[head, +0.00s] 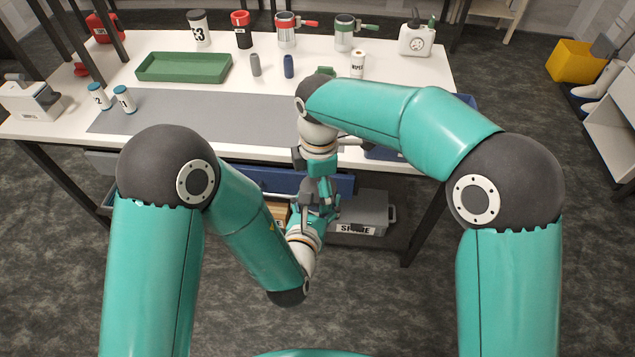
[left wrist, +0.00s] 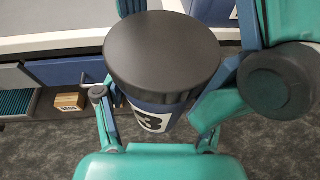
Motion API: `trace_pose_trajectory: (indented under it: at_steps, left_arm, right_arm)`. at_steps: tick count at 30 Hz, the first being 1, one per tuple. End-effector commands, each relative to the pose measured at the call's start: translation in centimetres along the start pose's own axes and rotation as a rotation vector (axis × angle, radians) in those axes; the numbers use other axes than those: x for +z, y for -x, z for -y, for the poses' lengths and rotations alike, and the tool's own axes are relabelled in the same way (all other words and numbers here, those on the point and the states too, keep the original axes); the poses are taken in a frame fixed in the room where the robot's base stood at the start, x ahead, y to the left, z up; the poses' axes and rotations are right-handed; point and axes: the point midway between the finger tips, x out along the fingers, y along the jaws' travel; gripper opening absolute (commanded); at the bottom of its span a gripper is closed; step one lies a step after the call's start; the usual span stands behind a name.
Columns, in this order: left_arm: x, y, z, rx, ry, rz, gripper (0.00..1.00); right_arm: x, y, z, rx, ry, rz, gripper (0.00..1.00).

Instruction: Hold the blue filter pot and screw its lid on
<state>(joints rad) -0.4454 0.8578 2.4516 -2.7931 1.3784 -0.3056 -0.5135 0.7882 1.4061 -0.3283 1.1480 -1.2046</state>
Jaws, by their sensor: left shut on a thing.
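The blue filter pot (left wrist: 150,115) has a white label with a dark 3 and shows close up in the left wrist view. Its dark round lid (left wrist: 163,50) lies level over the pot's mouth; I cannot tell how tightly it is seated. My left gripper (left wrist: 157,128) is shut on the pot's body, one finger on each side. My right gripper (head: 320,180) comes down from above, close to the pot, in front of the bench. Parts of it flank the lid in the left wrist view, but its fingertips are unclear. In the head view the grippers largely hide the pot and lid.
The white bench (head: 285,85) carries a green tray (head: 184,67), a grey mat (head: 215,112), two small bottles with blue caps and several containers at the back. Below its front edge are a blue drawer (head: 275,179) and a grey SPARE box (head: 365,212).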

Motion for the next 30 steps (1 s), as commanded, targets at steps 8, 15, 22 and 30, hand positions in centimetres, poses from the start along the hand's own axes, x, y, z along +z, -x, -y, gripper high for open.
trace_pose_trajectory:
  at_steps: [8,15,22,30]
  left_arm:
    - [0.08,0.0,0.01,0.0,0.0,0.002,0.0]
    - [0.09,0.01,0.03,-0.001,0.0,0.003,0.0]
    - [0.1,0.02,0.05,-0.002,0.0,0.003,0.0]
    - [0.1,0.03,0.08,-0.002,-0.001,0.003,0.0]
  right_arm:
    - [0.0,0.04,-0.03,0.001,0.0,0.0,0.53]
    - [0.01,0.04,-0.06,0.002,-0.029,0.0,0.36]
    - [0.01,0.01,-0.09,0.003,-0.379,-0.001,0.36]
    - [0.0,-0.03,-0.11,0.003,-0.984,-0.002,0.36]
